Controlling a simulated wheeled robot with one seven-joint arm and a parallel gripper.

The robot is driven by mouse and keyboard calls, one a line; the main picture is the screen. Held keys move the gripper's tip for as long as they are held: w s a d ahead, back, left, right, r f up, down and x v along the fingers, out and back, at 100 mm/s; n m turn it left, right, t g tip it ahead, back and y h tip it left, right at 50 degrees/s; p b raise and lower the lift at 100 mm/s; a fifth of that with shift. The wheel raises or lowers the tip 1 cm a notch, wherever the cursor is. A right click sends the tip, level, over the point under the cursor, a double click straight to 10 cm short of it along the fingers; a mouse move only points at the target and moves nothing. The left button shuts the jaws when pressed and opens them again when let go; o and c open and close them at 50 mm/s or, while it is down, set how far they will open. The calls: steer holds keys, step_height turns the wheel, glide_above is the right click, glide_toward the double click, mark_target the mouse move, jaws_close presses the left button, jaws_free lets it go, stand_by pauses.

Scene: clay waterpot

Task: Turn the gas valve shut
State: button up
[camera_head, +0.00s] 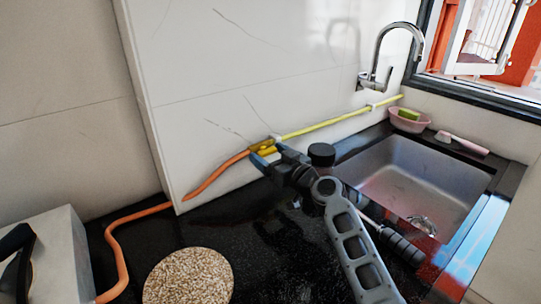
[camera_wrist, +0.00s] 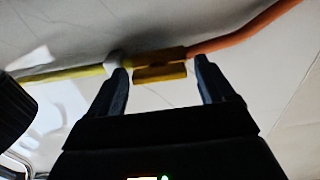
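The gas valve (camera_head: 267,145) is a small yellow fitting on the wall, where the yellow pipe (camera_head: 315,125) meets the orange hose (camera_head: 215,175). In the wrist view the valve (camera_wrist: 160,57) has a yellow bar-like handle (camera_wrist: 160,73) that looks roughly in line with the pipe. My gripper (camera_head: 265,155) is at the valve in the head view and partly covers it. In the wrist view my gripper (camera_wrist: 160,64) is open, with one dark finger on each side of the valve. I cannot tell whether the fingers touch it.
The orange hose runs along the wall to a grey appliance (camera_head: 45,250) at left. A round speckled mat (camera_head: 190,277) lies on the black counter (camera_head: 255,255). A sink (camera_head: 410,185), a tap (camera_head: 378,70) and a pink bowl (camera_head: 409,123) are at right.

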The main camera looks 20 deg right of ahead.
steer(key=c, duration=0.9)
steer(key=shift+m, duration=0.3)
steer(key=m+b, duration=0.1)
steer(key=m, duration=0.2)
steer(key=shift+f+m+b, duration=0.1)
steer(key=shift+m+b, duration=0.2)
steer(key=shift+b, duration=0.1)
steer(key=m, duration=0.4)
steer(key=shift+a, duration=0.1)
steer(key=m, duration=0.5)
steer(key=shift+m+p, duration=0.7)
steer(key=shift+m, duration=1.6)
steer(key=shift+a, duration=0.1)
